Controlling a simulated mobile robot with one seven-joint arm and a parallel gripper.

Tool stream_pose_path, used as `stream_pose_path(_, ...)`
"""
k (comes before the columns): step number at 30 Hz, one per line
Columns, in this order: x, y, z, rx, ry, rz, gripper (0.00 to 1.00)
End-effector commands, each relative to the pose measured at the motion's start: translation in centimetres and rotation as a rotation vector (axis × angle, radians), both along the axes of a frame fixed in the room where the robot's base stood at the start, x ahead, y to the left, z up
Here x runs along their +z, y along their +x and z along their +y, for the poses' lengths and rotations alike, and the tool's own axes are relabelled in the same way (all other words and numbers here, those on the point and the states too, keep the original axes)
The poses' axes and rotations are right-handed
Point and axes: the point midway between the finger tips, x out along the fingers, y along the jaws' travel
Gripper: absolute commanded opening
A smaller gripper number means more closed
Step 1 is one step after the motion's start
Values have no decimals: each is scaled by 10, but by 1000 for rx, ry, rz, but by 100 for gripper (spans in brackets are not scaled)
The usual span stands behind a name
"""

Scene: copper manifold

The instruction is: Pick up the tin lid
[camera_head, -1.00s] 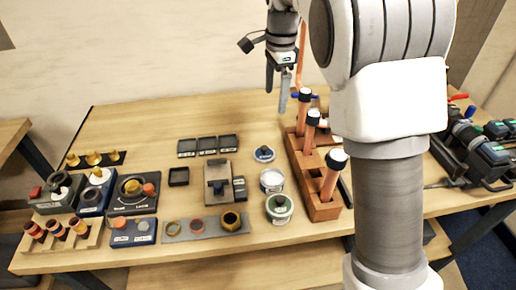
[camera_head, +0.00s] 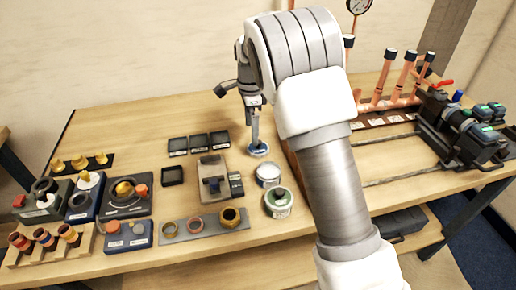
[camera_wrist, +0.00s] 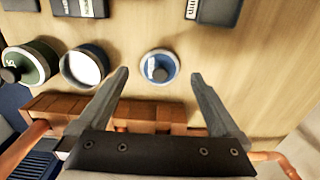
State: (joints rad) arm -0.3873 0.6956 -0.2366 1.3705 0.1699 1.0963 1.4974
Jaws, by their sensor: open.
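The tin lid (camera_head: 258,151) is a small round blue disc with a pale label and a raised middle, lying on the wooden table behind an open tin (camera_head: 268,173). In the wrist view the lid (camera_wrist: 159,66) lies between and slightly beyond my fingertips, with table showing on both sides. My gripper (camera_head: 256,138) points down over the lid, and its fingers hide part of it in the head view. In the wrist view my gripper (camera_wrist: 159,76) is open and empty. I cannot tell the exact height of the fingertips above the table.
A green tin (camera_head: 278,203) stands in front of the open tin. Black trays (camera_head: 198,143) lie left of the lid. A wooden rack (camera_wrist: 150,113) with copper pipes is close by, partly hidden by my arm in the head view. Bare table lies behind the lid.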

Motion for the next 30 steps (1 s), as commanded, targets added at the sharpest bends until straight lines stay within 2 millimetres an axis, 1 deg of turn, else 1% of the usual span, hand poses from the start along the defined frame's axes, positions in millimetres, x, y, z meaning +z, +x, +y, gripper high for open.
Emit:
stream_pose_path(1, -7, 0, 0, 0, 0, 1, 100)
stream_pose_path(8, -22, 1, -2, -1, 0, 1, 100)
stream_pose_path(13, -48, 3, -10, -2, -1, 3, 100)
stream_pose_path(16, -60, 3, -9, 0, 0, 2, 100)
stream_pose_path(20, -67, 4, -9, 0, 0, -1, 100)
stream_pose_path(26, -67, 3, -9, 0, 0, -1, 100)
stream_pose_path(30, -67, 3, -9, 0, 0, -1, 75)
